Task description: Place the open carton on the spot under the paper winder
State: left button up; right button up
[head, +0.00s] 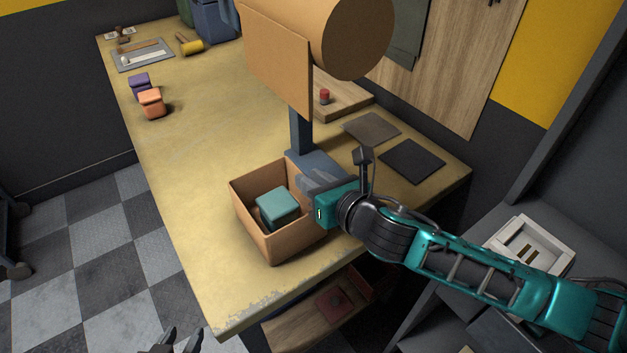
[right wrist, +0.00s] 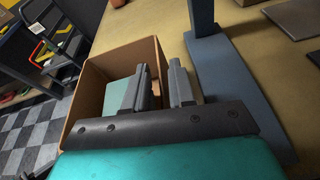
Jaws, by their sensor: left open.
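The open carton (head: 288,245), a brown box with a teal block (head: 277,206) inside, stands near the table's front edge. The paper winder, with a big brown roll (head: 357,35) and a hanging brown sheet (head: 275,62), stands on a blue-grey post behind it. Its flat base (head: 318,160) is partly hidden by my right gripper (head: 308,184). In the right wrist view my right fingers (right wrist: 160,88) straddle the carton's near right wall, a small gap between them; whether they grip it is unclear. My left gripper (head: 175,343) is open and empty at the bottom edge, off the table.
Purple (head: 140,85) and orange (head: 152,103) blocks, a yellow mallet (head: 190,45) and a grey tray (head: 143,55) lie at the far left. Two dark mats (head: 412,160) lie at the right. The table left of the carton is clear.

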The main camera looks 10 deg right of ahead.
jog(key=shift+o, duration=0.8)
jog(key=v, duration=1.2)
